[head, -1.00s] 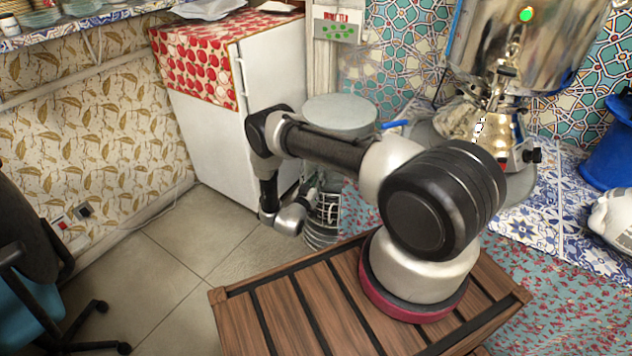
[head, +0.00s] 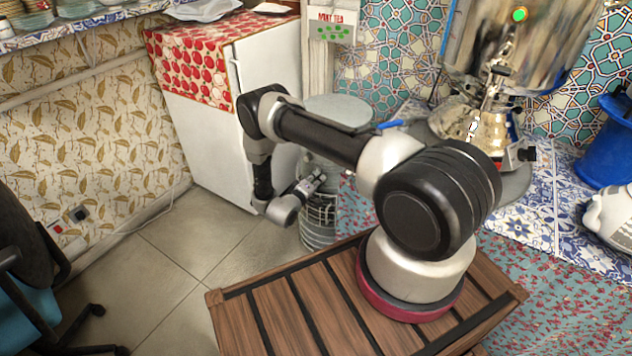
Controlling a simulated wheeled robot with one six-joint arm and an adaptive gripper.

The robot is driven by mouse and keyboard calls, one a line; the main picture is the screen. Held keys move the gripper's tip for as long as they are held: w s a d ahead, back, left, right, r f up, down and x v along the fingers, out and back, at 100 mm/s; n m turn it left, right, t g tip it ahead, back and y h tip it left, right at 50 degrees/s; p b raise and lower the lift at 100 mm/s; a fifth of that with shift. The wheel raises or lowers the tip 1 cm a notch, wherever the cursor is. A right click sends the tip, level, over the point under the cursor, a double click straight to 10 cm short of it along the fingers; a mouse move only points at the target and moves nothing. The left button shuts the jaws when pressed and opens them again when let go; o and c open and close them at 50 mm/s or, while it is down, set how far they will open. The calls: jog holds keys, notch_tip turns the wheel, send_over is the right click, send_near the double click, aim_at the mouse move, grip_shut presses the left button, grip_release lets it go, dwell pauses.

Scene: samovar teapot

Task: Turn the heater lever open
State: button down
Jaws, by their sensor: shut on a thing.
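The heater looks like a grey upright cylinder (head: 318,228) with a round flat top, standing on the floor beside the white fridge; my arm hides part of it. My gripper (head: 316,181) is small in the head view, at the heater's front left side, below its top. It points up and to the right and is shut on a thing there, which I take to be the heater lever. The lever itself is too small and hidden between the fingers to make out, so I cannot tell its angle.
A metal samovar (head: 505,50) with a green light stands on the tiled counter (head: 530,215) at right, near a blue bucket (head: 606,145). A white fridge (head: 270,65) stands behind my arm. A chair (head: 30,250) is at left; the floor (head: 165,270) between is clear.

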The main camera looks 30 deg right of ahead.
jog(key=shift+r+n+g, duration=0.2)
jog(key=shift+n+g, duration=0.05)
jog(key=shift+n, duration=0.7)
jog(key=shift+r+n+g, duration=0.2)
jog(key=shift+n+g, duration=0.05)
jog(key=shift+n, duration=0.7)
jog(key=c, duration=1.4)
grip_release()
jog(key=shift+c, duration=0.2)
jog(key=shift+a, duration=0.15)
jog(key=v, duration=1.1)
jog(key=shift+s+a, duration=0.2)
jog(key=shift+a, duration=0.2)
